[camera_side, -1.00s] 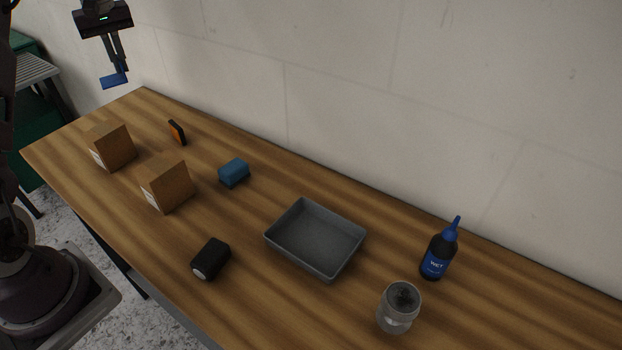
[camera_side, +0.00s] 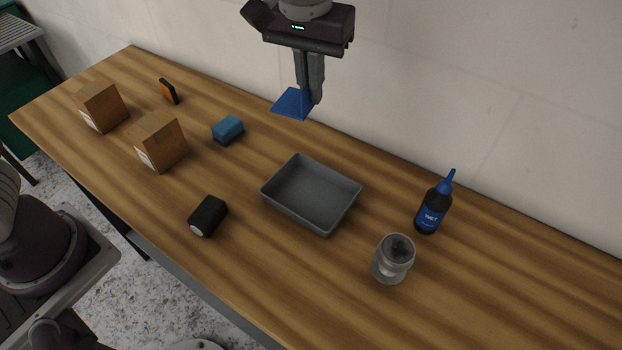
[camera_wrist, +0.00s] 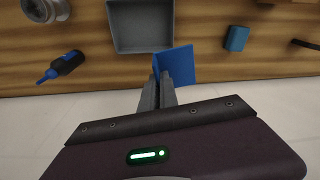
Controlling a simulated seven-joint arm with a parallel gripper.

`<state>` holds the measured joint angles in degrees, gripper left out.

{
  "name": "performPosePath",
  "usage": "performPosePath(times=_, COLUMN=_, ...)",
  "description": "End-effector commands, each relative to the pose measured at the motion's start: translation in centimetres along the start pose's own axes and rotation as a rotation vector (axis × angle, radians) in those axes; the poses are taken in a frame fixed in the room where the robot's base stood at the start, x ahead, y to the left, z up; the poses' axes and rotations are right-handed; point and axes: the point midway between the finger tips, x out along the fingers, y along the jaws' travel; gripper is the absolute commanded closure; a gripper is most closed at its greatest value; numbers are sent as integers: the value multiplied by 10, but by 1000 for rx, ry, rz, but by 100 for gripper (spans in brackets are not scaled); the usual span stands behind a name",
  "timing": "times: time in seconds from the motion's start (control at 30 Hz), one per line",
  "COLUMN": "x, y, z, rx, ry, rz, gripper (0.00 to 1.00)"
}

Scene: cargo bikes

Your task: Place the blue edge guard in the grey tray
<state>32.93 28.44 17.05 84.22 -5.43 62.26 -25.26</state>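The blue edge guard (camera_side: 293,103) is held in my gripper (camera_side: 316,99), whose fingers are shut on it, in the air above the back of the table. In the wrist view the guard (camera_wrist: 175,65) shows at the fingertips of my gripper (camera_wrist: 157,83). The grey tray (camera_side: 311,196) is on the table, empty, below and in front of the gripper in the side view. In the wrist view the tray (camera_wrist: 142,47) lies just beyond the guard, slightly to its left.
A blue block (camera_side: 228,129), a black object (camera_side: 208,215), two cardboard boxes (camera_side: 160,143) and an orange-and-black item (camera_side: 169,91) are left of the tray. A dark bottle with a blue nozzle (camera_side: 432,212) and a glass jar (camera_side: 393,259) stand right of it. A wall runs behind.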

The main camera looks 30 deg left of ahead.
Motion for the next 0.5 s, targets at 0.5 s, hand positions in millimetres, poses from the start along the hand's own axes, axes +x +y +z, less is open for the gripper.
performPosePath(times=0.5, x=21, y=52, z=66, rx=162, ry=-2, rz=19, gripper=100)
